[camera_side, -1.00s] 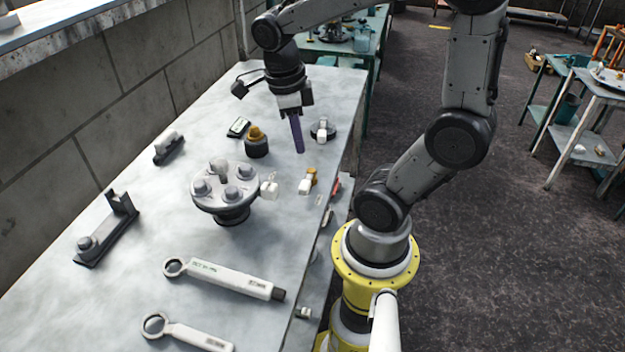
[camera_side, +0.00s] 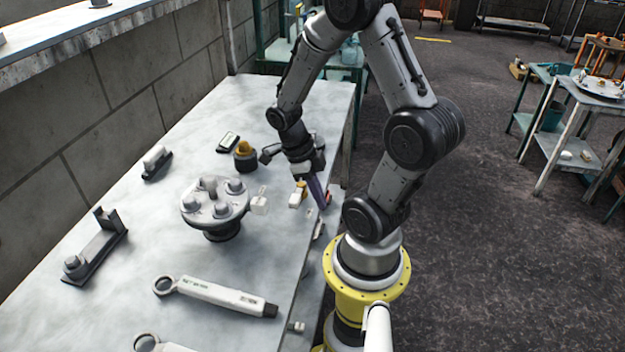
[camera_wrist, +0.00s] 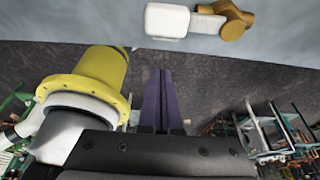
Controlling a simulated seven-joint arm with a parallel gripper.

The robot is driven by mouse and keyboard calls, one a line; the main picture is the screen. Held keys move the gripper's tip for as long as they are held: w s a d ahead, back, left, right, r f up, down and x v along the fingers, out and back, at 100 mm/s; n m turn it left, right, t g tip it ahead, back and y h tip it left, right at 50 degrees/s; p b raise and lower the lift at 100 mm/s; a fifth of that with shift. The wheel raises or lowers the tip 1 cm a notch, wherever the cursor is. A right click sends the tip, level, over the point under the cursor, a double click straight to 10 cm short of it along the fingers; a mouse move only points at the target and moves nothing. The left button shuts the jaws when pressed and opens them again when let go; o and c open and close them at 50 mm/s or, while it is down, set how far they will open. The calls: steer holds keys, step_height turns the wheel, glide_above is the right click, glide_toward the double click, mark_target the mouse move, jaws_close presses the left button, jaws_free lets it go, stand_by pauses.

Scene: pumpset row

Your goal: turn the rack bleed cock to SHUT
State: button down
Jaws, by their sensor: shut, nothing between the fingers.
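My gripper (camera_side: 323,206) is shut and empty. Its purple fingers slant down at the table's right edge, and they show together in the wrist view (camera_wrist: 163,75). A small brass fitting (camera_side: 301,187) with a white block or tag (camera_side: 295,200) sits on the table just left of the fingers. In the wrist view the brass fitting (camera_wrist: 236,22) and white block (camera_wrist: 167,20) lie at the top, apart from the fingertips. A small red part (camera_side: 328,198) shows beside the fingertips; contact is unclear. I cannot tell which part is the rack bleed cock or read its position.
A torque wrench (camera_side: 220,293) lies in front. A black pot with an orange top (camera_side: 245,157) stands behind. Small fittings (camera_side: 318,228) line the space below the table's right edge.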

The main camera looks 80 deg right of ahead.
mark_target(298, 195)
steer(key=shift+w+r, duration=0.1)
steer(key=shift+w, duration=1.95)
